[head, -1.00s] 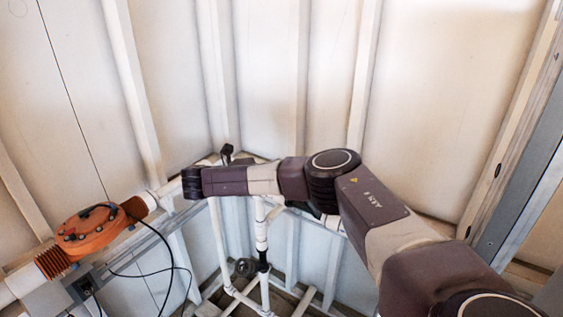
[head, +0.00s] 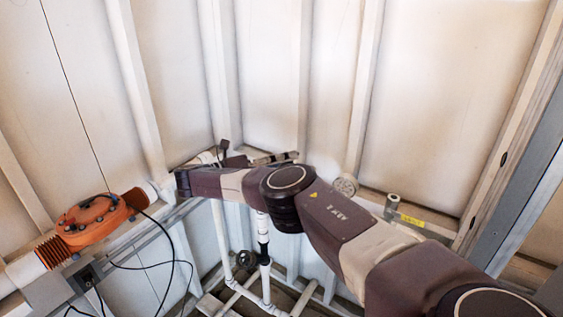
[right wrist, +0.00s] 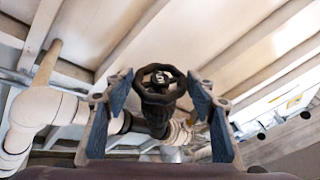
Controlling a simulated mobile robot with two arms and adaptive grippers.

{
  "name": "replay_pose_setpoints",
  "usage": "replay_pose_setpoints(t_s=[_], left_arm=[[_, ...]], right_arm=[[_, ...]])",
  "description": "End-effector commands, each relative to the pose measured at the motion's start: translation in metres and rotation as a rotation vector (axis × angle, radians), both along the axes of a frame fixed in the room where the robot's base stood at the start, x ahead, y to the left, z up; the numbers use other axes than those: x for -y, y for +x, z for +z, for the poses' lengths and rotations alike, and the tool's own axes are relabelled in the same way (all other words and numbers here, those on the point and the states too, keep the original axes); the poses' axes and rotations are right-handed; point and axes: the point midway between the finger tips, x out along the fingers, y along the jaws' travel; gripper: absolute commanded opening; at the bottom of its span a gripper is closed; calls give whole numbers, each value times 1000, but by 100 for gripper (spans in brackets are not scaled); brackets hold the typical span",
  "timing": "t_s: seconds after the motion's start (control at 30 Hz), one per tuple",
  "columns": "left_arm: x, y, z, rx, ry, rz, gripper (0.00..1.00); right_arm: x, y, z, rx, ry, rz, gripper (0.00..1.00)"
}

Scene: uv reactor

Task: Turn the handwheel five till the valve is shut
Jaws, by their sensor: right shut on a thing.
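A dark round handwheel (right wrist: 160,84) with spokes sits on a dark valve body in the middle of the right wrist view. My right gripper (right wrist: 160,78) is shut on the handwheel, with one blue-grey finger on each side of its rim. In the head view my right arm reaches in from the lower right, and its wrist end (head: 184,183) is at the left of the corner pipework. The arm hides the gripped wheel there. No number shows on the wheel, and I cannot tell how far the valve is turned. My left gripper is not in view.
An orange reactor housing (head: 95,222) with black cables is on the white pipe at left. Another dark handwheel (head: 246,259) is on the lower pipework below my arm. White ribbed walls close in the corner.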

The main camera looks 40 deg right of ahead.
Motion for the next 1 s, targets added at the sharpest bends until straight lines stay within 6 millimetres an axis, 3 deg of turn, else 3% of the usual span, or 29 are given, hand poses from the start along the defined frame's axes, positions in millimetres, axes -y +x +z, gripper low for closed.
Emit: replay_pose_setpoints(t_s=[0.37,0.4,0.53,0.83,1.0], left_arm=[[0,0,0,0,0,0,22],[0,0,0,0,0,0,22],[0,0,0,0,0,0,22],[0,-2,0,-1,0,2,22],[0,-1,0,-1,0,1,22]], right_arm=[[0,0,-1,-2,0,-1,27],[0,0,-1,-2,0,-1,56],[0,0,-1,-2,0,-1,69],[-1,0,0,-2,0,-1,69],[-12,3,1,-2,-2,2,69]])
